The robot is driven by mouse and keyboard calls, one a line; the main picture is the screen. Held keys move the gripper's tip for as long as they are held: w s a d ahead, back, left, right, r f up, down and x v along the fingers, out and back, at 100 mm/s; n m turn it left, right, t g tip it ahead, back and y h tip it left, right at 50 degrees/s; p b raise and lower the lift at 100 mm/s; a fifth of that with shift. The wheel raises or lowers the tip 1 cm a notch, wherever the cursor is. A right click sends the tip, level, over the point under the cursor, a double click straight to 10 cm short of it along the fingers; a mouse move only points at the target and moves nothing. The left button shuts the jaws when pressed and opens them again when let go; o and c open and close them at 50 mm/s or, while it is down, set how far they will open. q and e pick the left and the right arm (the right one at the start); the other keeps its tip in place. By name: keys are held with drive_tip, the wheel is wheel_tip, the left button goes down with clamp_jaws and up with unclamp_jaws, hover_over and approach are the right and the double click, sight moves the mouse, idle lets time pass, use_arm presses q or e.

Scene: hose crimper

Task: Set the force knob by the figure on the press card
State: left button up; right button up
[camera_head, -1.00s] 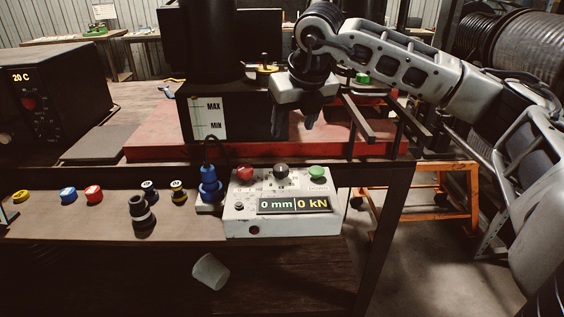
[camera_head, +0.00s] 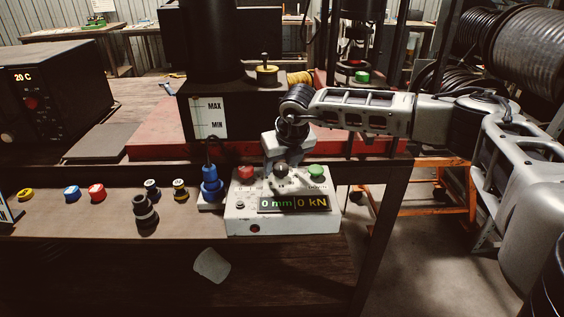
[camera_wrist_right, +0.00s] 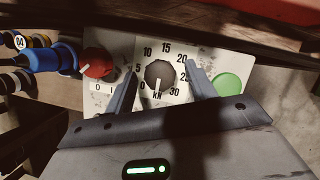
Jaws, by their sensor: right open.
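The force knob (camera_wrist_right: 158,72) is a dark round knob on the white control box, inside a kN scale from 0 to 30. Its white mark points down toward the kN label, between the 0 and 30 ends. My right gripper (camera_wrist_right: 163,76) is open, with one finger on each side of the knob; I cannot tell whether they touch it. In the head view, this gripper (camera_head: 281,165) points down over the box, by the dark knob ball (camera_head: 281,169). The display (camera_head: 294,203) reads 0 mm and 0 kN. I cannot make out a readable press card. My left gripper is out of view.
A red knob (camera_wrist_right: 98,63) and a green button (camera_wrist_right: 228,86) flank the force knob closely. A blue plugged connector (camera_head: 211,185) stands left of the box. Several small coloured parts and a black fitting (camera_head: 145,213) sit along the bench shelf. A red plate (camera_head: 155,143) lies behind.

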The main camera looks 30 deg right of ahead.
drive_tip(key=c, duration=0.8)
drive_tip(key=shift+c, duration=0.8)
